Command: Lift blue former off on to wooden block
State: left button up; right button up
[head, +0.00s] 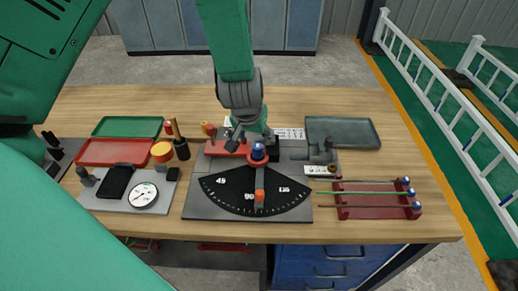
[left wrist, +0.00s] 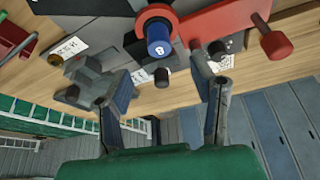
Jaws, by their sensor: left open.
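The blue former (head: 258,151) is a short blue cylinder standing in the red ring at the pivot of the black angle dial (head: 255,192). In the left wrist view the blue former (left wrist: 158,43) shows a pale mark on its end. My left gripper (head: 249,132) is just behind it in the head view, open. In the left wrist view the left gripper (left wrist: 164,92) has its fingers wide apart with nothing between them; the former lies beyond the fingertips, apart from them. I cannot make out a wooden block for certain. My right gripper is not in view.
A red lever (left wrist: 230,28) reaches out beside the former. Grey stepped blocks (left wrist: 95,75) stand near one finger. A red rack (head: 375,199) with rods lies right, a grey tray (head: 343,131) behind it. Red and green trays and a round gauge (head: 143,195) are at left.

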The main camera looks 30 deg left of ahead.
aim_at(258, 146)
pick_arm(q)
jog(key=x, duration=0.3)
jog(key=shift+w, duration=0.2)
jog(key=p+x, duration=0.1)
jog(key=x, duration=0.2)
jog(key=shift+a+f, duration=0.1)
jog(key=shift+f, duration=0.35)
jog(key=shift+w+f, duration=0.3)
jog(key=shift+f, duration=0.15)
jog(key=shift+s, duration=0.1)
jog(key=shift+r, duration=0.1)
grip_shut()
